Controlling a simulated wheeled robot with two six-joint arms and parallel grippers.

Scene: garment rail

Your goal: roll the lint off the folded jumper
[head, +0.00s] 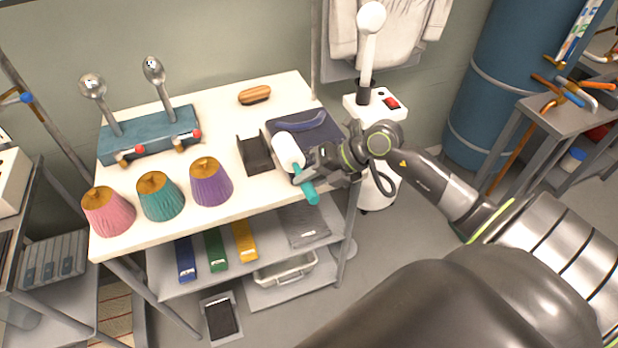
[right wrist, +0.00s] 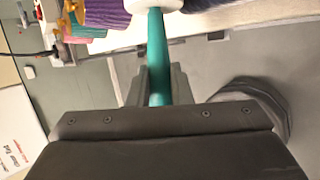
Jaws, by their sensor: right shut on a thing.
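A lint roller with a white head (head: 287,150) and a teal handle (head: 309,192) is in my right gripper (head: 304,172). The gripper is shut on the handle, near the table's right front edge. In the right wrist view the teal handle (right wrist: 158,60) stands between the two fingers. The dark navy folded jumper (head: 318,134) lies flat at the table's right end, with a curved blue band on it. The roller head overlaps its front left part in the head view; I cannot tell whether they touch. Lint is too small to make out. My left gripper is out of view.
A black open holder (head: 255,154) stands left of the jumper. A brown brush (head: 254,95) lies behind. Pink, teal and purple (head: 211,182) shades line the front left. A white steamer stand (head: 375,108) is close on the right. The table's middle (head: 218,128) is clear.

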